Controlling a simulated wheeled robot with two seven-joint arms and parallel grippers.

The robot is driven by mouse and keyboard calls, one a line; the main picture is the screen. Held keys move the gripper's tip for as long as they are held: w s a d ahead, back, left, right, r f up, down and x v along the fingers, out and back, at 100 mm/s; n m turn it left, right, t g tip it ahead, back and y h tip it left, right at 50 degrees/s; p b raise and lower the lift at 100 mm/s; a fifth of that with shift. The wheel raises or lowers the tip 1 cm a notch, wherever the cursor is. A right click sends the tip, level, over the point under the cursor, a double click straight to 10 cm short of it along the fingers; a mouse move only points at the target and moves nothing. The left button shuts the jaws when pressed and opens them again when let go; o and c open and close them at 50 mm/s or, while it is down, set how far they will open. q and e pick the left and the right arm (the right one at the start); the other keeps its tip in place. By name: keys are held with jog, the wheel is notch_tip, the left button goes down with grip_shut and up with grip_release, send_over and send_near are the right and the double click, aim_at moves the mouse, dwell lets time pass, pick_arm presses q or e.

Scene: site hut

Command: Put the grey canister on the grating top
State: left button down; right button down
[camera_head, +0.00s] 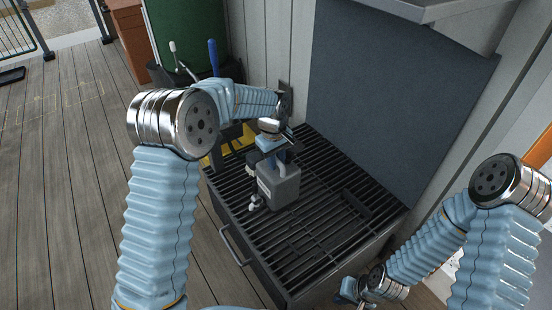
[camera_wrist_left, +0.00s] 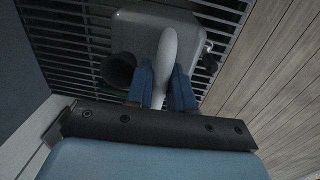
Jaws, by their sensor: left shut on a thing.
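The grey canister (camera_head: 284,190) is upright over the left part of the black grating top (camera_head: 335,232). I cannot tell whether its base touches the bars or hangs just above them. My left gripper (camera_head: 279,160) is above it, shut on its handle. In the left wrist view the blue fingers (camera_wrist_left: 165,88) stand on either side of the pale handle, with the canister body (camera_wrist_left: 132,28) and a dark spout or cap beyond. My right gripper (camera_head: 352,289) is low in front of the grating's near right corner; its jaws are too small to read.
A dark upright panel (camera_head: 385,90) stands behind the grating, with a grey hood edge above it. A yellow object (camera_head: 232,143) and a dark bin with tools stand at the far left of the grating. Bars to the right of the canister are mostly clear.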

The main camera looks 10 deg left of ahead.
pick_arm(q)
jog(key=c, duration=1)
grip_release()
jog(key=shift+r, duration=0.1)
jog(key=r, duration=0.8)
jog(key=r+p, duration=0.1)
jog(key=r, duration=0.3)
jog(key=shift+s+a, duration=0.3)
